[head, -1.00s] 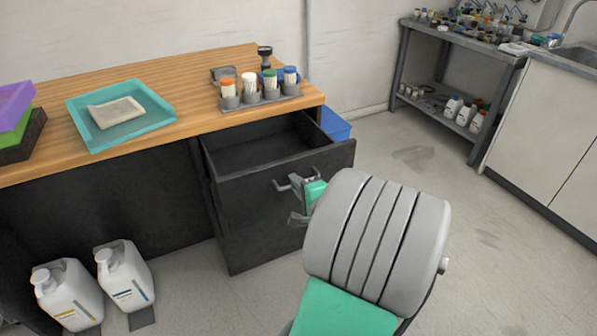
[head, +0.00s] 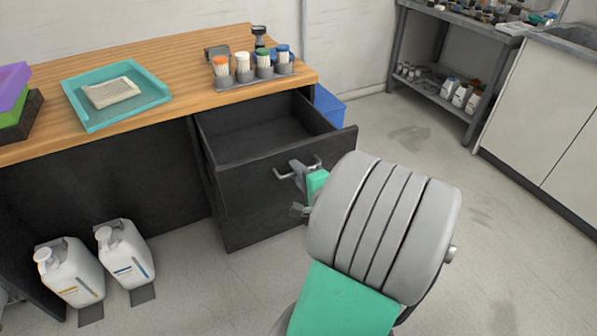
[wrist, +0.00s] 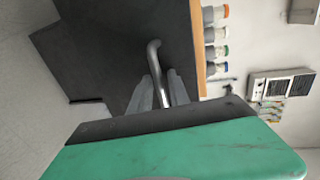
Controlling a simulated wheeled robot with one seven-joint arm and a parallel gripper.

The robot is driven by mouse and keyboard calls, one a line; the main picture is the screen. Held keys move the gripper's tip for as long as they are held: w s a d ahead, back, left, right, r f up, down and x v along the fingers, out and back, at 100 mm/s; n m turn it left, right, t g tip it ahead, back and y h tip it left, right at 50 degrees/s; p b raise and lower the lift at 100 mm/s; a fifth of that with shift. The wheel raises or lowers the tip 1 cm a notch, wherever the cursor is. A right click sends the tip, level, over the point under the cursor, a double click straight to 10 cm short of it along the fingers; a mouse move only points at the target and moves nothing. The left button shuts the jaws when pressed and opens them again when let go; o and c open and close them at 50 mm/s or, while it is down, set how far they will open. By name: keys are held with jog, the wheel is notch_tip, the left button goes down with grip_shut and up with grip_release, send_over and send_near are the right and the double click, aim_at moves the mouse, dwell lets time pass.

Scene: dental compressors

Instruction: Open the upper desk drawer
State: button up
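The upper desk drawer (head: 255,185) is pulled well out from under the wooden desktop, and its empty inside shows. Its front is dark grey with a metal bar handle (head: 282,175). My gripper (head: 299,181) is at the handle, in front of the drawer face. In the wrist view, the handle (wrist: 154,55) runs between the two grey fingertips of my gripper (wrist: 165,90), which close on it from both sides. My wrist partly hides the drawer front's right side in the head view.
On the wooden desktop (head: 190,75) are a teal tray (head: 155,108) and a rack of capped bottles (head: 255,75). Two white jugs (head: 75,275) stand on the floor at left. A blue bin (head: 328,105) is behind the drawer. The floor at right is open up to white cabinets (head: 545,110).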

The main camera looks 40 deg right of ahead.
jog(key=shift+o, duration=0.7)
jog(key=p+v, duration=0.1)
jog(key=v, duration=0.6)
jog(key=shift+s, duration=0.4)
jog(key=shift+a, duration=0.1)
